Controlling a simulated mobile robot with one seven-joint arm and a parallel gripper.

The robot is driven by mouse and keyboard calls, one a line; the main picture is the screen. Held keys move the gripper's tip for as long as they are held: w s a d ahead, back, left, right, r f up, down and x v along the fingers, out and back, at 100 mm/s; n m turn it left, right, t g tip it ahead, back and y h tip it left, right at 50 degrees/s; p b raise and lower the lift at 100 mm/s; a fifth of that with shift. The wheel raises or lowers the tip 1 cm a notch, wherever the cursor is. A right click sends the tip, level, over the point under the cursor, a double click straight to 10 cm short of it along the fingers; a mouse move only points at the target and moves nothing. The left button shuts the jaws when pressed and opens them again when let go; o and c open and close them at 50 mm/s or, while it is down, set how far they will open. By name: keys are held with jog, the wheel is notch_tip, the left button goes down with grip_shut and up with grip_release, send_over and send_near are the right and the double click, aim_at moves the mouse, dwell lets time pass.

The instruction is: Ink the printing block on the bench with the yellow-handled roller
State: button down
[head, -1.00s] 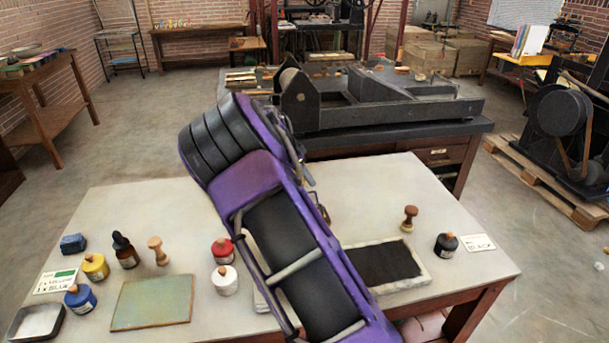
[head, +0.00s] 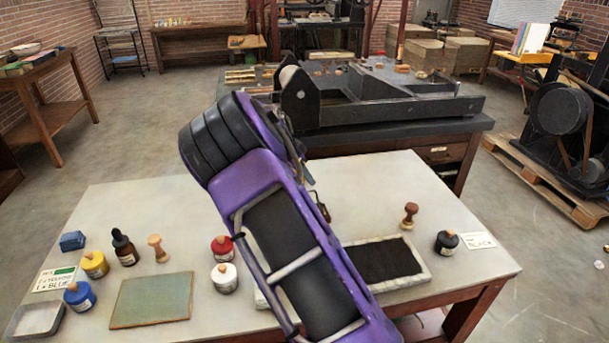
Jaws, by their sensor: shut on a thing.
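A flat grey-green plate (head: 152,301) lies at the front left of the bench; it may be the printing block. A pale-rimmed slab (head: 414,285) with a black surface lies right of centre, partly hidden by my purple arm. I cannot tell whether its black surface is ink. A small dark metal piece (head: 320,211) shows at the right edge of my arm, above the slab; it may be part of the roller. No yellow handle shows. My gripper is hidden behind my arm, so its jaws and anything in them do not show.
Yellow (head: 95,264), blue (head: 80,298), red (head: 222,248), white (head: 224,279) and black (head: 446,243) pots stand on the pale bench. A dropper bottle (head: 124,249) and two wooden-handled tools (head: 158,248) (head: 409,216) stand there too. A press (head: 390,100) is behind.

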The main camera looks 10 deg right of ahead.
jog(key=shift+d+b, duration=0.7)
jog(key=shift+d, duration=2.95)
jog(key=shift+a, duration=3.65)
jog(key=shift+d+b, duration=0.6)
jog(key=shift+d, duration=3)
jog(key=shift+a, duration=3.6)
